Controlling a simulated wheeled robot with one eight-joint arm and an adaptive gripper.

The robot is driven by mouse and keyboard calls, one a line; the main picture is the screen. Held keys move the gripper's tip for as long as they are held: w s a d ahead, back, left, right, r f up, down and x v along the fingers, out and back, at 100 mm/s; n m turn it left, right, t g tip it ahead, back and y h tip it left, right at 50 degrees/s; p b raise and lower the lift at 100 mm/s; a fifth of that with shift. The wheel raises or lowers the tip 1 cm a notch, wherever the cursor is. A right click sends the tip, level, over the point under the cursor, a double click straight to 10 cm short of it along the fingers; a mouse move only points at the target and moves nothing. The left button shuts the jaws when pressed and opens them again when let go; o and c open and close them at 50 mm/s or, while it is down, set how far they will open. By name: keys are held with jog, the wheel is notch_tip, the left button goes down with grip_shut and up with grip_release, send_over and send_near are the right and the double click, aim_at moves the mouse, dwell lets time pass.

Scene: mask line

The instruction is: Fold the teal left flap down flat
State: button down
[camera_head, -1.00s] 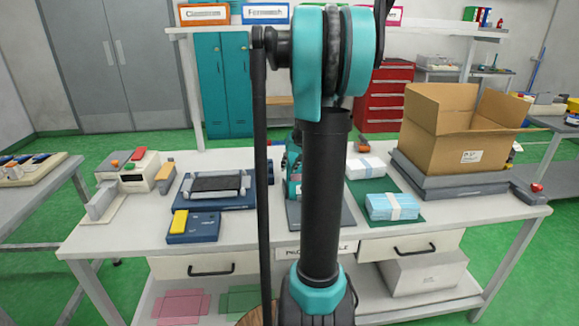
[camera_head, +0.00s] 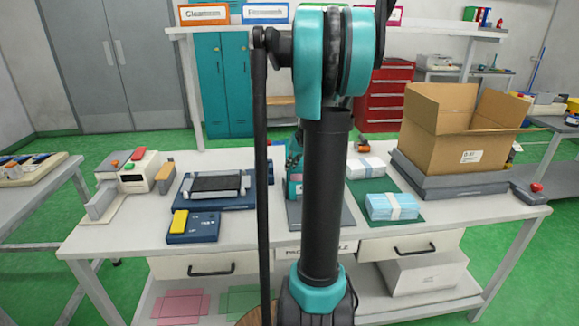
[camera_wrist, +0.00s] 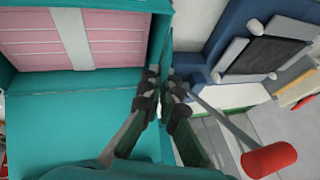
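The teal carton shows in the wrist view, with a banded pink stack (camera_wrist: 108,42) inside. A wide teal panel (camera_wrist: 75,110) spreads below the stack. A narrow teal strip (camera_wrist: 165,45), apparently the left flap standing edge-on, runs along the carton's right side. My gripper (camera_wrist: 161,80) is at this strip, its fingertips close together with a sliver of teal between them. Whether they press on it, I cannot tell. In the head view the carton (camera_head: 295,187) is mostly hidden behind my arm, and the fingertips are not clear.
A blue device with a dark screen (camera_wrist: 262,55) lies close beside the carton. A red-ended lever (camera_wrist: 269,160) is at lower right. In the head view, blue packs (camera_head: 393,206) and an open cardboard box (camera_head: 455,135) stand to the right.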

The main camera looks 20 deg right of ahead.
jog(key=y, duration=0.1)
jog(key=d+t+y, duration=0.1)
jog(key=f+m+y, duration=0.1)
jog(key=y, duration=0.1)
jog(key=shift+s+d+t, duration=0.2)
jog(key=shift+d+t, duration=0.15)
jog(key=shift+t, duration=0.05)
jog(key=y, duration=0.1)
jog(key=m+t+y, duration=0.1)
jog(key=y, duration=0.1)
jog(key=f+y, duration=0.1)
jog(key=shift+s+d+t, duration=0.15)
jog(key=shift+d+t, duration=0.25)
jog(key=shift+f+y, duration=0.1)
jog(key=shift+y, duration=0.2)
jog(key=c, duration=1.8)
grip_release()
notch_tip(320, 180, up, 10)
